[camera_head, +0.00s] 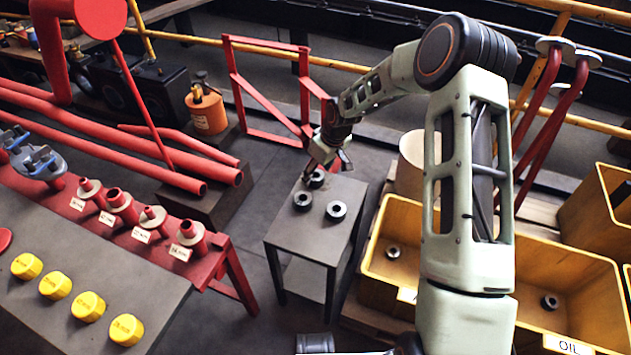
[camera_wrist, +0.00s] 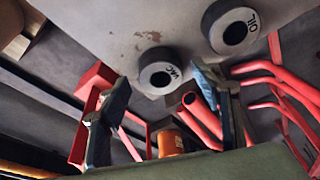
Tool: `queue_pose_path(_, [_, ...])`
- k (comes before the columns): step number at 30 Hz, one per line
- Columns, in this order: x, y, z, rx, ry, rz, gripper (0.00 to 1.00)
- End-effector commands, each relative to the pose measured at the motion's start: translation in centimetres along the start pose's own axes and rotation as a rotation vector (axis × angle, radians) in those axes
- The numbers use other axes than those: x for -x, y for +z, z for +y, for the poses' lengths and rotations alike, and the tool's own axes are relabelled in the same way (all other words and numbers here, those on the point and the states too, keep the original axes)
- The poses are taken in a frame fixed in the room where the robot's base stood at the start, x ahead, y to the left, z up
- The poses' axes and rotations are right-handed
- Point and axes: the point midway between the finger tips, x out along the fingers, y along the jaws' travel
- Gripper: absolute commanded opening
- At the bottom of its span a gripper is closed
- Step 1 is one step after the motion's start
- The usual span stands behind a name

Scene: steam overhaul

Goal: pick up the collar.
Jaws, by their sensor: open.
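Three dark ring-shaped collars stand on a small grey table (camera_head: 335,240) in the head view: one at the back (camera_head: 317,178), one at the left (camera_head: 302,201) and one at the front right (camera_head: 336,211). My gripper (camera_head: 327,166) is open and empty just above the back collar, partly covering it. In the wrist view, a collar marked VAC (camera_wrist: 160,72) shows between the two spread fingertips (camera_wrist: 163,80), apparently beyond them. A collar marked OIL (camera_wrist: 232,28) lies to its right. The third collar is out of the wrist view.
Yellow bins (camera_head: 410,209) stand right of the table, with loose dark rings (camera_head: 549,302) inside. Red pipes (camera_head: 120,140) and an orange container (camera_head: 206,112) are behind.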

Motion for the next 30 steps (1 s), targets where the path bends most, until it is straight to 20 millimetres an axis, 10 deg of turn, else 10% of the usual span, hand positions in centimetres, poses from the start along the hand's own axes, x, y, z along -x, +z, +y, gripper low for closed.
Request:
queue_pose_path(9, [-1.14, -0.01, -0.01, 0.002, 0.001, 0.000, 0.58])
queue_pose_path(24, [-1.12, 0.01, -0.01, 0.001, 0.000, 0.000, 0.03])
queue_pose_path(30, [-1.04, -0.10, 0.03, 0.001, 0.002, 0.002, 0.00])
